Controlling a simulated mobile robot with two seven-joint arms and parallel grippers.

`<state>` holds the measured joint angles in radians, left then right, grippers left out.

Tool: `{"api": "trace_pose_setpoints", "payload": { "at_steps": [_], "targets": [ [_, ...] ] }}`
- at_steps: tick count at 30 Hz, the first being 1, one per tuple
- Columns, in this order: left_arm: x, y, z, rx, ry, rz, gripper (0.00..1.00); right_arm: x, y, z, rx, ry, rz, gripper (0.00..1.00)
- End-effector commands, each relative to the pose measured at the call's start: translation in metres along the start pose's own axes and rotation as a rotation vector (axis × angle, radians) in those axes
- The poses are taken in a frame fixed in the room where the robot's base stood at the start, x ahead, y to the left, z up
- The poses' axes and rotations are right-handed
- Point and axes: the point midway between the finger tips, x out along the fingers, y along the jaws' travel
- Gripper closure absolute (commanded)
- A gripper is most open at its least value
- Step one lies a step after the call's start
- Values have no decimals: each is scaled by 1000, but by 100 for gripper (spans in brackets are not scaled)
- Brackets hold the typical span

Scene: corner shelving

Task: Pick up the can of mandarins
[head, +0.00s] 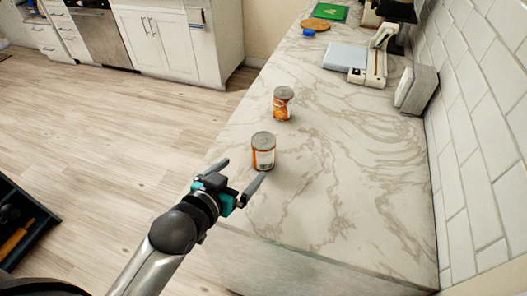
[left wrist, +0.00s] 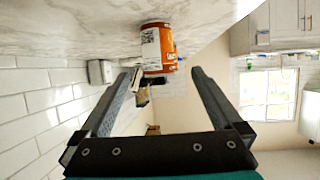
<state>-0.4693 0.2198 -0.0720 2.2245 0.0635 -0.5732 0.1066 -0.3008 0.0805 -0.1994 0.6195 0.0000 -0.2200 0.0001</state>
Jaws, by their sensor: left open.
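Two cans stand upright on the marble counter. The near can (head: 263,151) has a grey lid and an orange and white label; the far can (head: 283,104) has an orange label with a picture. The lettering is too small to tell which holds mandarins. My left gripper (head: 245,168) is open and empty, just short of the near can, with its fingers pointing toward it. In the left wrist view a can (left wrist: 158,47) with an orange and white label appears beyond the open fingertips (left wrist: 167,72), apart from them. My right gripper is not in view.
The counter (head: 340,190) is clear to the right of the cans. A white scale-like appliance (head: 368,65), a grey box (head: 416,90), a round wooden board (head: 315,24) and a green board (head: 331,11) stand farther back. A tiled wall (head: 470,130) bounds the right side.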

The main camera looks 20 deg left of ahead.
Motion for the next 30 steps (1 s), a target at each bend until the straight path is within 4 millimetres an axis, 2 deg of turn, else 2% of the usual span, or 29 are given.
{"api": "trace_pose_setpoints", "payload": {
  "at_steps": [5, 19, 30],
  "targets": [
    [15, -1, -4, -2, 23, 1, 0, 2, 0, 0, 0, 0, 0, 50],
    [86, 0, -4, -2, 18, 1, 0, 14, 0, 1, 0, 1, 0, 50],
    [111, 1, -6, -2, 18, 2, 0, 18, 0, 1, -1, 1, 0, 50]
  ]
}}
